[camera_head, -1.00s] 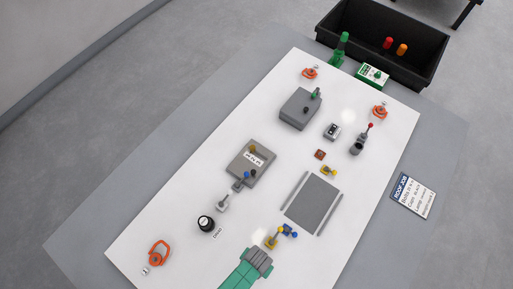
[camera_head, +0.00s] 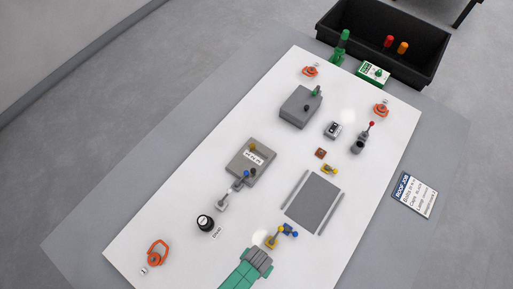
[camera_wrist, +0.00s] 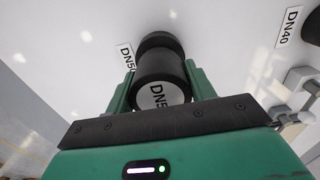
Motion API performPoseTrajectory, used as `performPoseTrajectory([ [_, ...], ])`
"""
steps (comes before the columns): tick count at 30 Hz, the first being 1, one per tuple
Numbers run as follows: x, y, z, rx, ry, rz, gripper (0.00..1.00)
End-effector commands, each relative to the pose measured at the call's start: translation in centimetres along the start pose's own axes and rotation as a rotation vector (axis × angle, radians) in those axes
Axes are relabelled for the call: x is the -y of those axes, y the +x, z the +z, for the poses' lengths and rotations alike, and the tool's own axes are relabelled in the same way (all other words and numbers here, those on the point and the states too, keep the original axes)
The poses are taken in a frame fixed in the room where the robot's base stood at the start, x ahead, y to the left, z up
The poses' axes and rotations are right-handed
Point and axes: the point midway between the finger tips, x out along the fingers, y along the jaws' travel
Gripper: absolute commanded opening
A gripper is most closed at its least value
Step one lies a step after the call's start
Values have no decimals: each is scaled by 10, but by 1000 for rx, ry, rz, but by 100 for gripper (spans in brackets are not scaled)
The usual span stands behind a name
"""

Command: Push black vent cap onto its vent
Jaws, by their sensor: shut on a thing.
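In the wrist view my gripper (camera_wrist: 160,78) is shut on a black cylindrical vent cap (camera_wrist: 158,68). The cap's near end carries a white label reading "DN5", with the rest cut off. A dark round part (camera_wrist: 160,41) lies just beyond the cap, in line with it, on the white board. I cannot tell whether the two touch. In the head view, my green arm enters from the bottom, and the held cap cannot be made out.
A DN40 label (camera_wrist: 288,27) and another dark fitting are at the right in the wrist view. The white board (camera_head: 140,225) carries a black-and-white round fitting (camera_head: 205,222), a grey panel (camera_head: 314,202), yellow and blue valves (camera_head: 288,230) and orange rings. A black crate (camera_head: 420,75) stands at the back.

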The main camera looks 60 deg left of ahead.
Motion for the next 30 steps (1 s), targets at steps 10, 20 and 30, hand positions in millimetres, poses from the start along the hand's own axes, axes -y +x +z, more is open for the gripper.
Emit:
performPoseTrajectory([
  [10, 0, 10, 0, 0, 0, 0, 31],
  [20, 0, 18, 0, 0, 0, 0, 31],
  [30, 0, 23, 0, 0, 0, 0, 72],
])
